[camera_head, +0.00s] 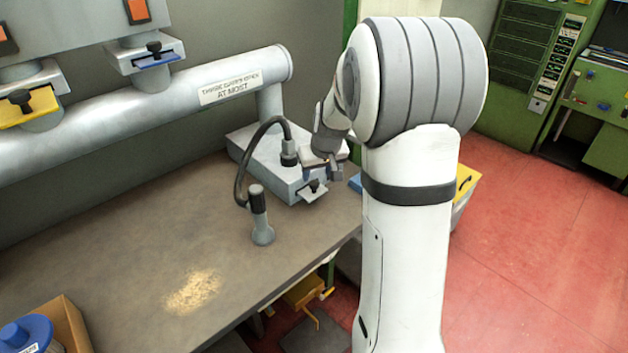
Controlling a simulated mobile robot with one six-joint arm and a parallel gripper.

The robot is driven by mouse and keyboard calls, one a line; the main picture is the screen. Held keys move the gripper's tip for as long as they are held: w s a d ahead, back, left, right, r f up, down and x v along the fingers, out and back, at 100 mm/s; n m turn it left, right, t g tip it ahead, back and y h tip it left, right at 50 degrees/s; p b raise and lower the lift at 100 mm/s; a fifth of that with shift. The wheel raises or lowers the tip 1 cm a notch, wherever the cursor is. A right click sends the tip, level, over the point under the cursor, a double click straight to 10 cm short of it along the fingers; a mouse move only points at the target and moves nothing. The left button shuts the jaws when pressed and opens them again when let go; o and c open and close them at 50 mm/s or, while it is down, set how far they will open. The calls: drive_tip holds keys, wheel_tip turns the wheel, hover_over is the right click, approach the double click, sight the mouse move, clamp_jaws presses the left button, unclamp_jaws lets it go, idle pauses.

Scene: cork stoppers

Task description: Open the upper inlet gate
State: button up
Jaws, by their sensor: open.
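Several slide gates with black knobs are in view, and no label in view tells which is the upper inlet gate. A grey gate plate (311,194) with a black knob sticks out of the front of a grey box (262,165) on the bench. My gripper (323,176) is open, just above and beside that knob; whether it touches is too small to tell. A blue gate (158,60) and a yellow gate (28,108) sit on stubs above the large duct, far from my gripper. My arm hides part of the box's right side.
A grey duct (140,112) with a sign reading "three gates open at most" runs along the wall. A black hose (243,172) and an upright grey nozzle (262,222) stand left of my gripper. Cork dust (193,291) lies on the otherwise clear bench middle. A cardboard box (68,325) is front left.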

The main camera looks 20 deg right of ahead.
sight(315, 183)
drive_tip(key=x, duration=0.5)
clamp_jaws()
idle(0.5)
drive_tip(key=shift+s, duration=0.1)
